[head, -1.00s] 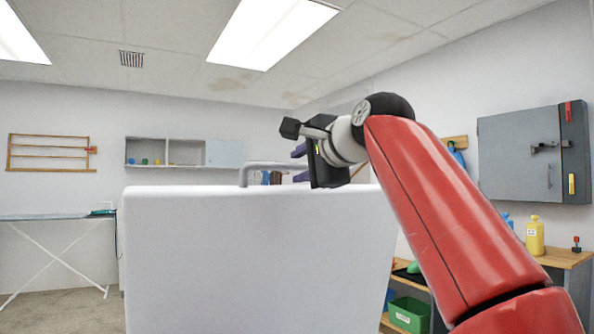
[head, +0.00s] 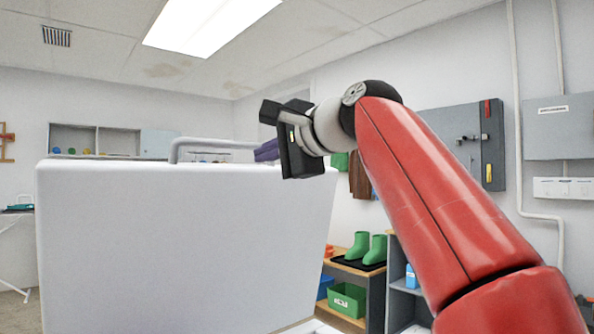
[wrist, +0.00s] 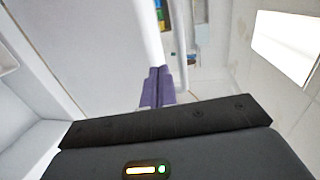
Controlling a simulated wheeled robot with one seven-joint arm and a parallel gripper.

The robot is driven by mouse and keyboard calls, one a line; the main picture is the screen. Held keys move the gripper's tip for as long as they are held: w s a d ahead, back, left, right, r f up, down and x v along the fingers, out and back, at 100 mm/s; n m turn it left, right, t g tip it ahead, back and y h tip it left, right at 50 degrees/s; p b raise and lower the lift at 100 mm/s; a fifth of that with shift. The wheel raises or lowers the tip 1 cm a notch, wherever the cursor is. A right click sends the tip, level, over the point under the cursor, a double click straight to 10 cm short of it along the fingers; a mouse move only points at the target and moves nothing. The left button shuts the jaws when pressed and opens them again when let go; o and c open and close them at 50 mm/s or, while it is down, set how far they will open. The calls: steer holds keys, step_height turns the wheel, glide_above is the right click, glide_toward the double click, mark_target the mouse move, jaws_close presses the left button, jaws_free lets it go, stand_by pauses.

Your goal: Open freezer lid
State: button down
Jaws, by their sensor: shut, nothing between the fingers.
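The freezer lid (head: 180,245) is a large white panel standing raised, filling the lower left of the head view. A grey bar handle (head: 200,146) runs along its top edge. My gripper (head: 267,151) has purple fingers, shut and empty, at the lid's upper right, just right of the handle. In the wrist view the purple fingers (wrist: 157,88) lie together beside a pale bar that passes above them. I cannot tell whether the fingers touch the lid or the handle. The freezer body is mostly hidden behind or below the lid.
A shelf with green boots (head: 365,247) and a green bin (head: 347,300) stands right of the lid. A grey wall cabinet (head: 462,140) hangs behind my arm. An open wall cupboard (head: 95,139) is at the far left.

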steer(key=w+d+f+t+y+b, duration=0.1)
steer(key=d+f+t+b, duration=0.15)
steer(key=d, duration=0.65)
steer(key=d+f+t+y+b, duration=0.1)
steer(key=d+f+t+b, duration=0.2)
steer(key=d, duration=0.6)
steer(key=w+a+r+g+p, duration=0.1)
steer(key=w+a+p, duration=0.3)
steer(key=w+a, duration=0.4)
steer(key=shift+w+r+m, duration=0.4)
steer(key=shift+w+r, duration=0.1)
steer(key=shift+w, duration=1)
steer(key=p+x, duration=0.4)
steer(key=x, duration=0.1)
steer(key=shift+w+r+p, duration=0.1)
steer(key=shift+r+p, duration=0.2)
steer(key=shift+r, duration=0.05)
steer(key=shift+a, duration=0.1)
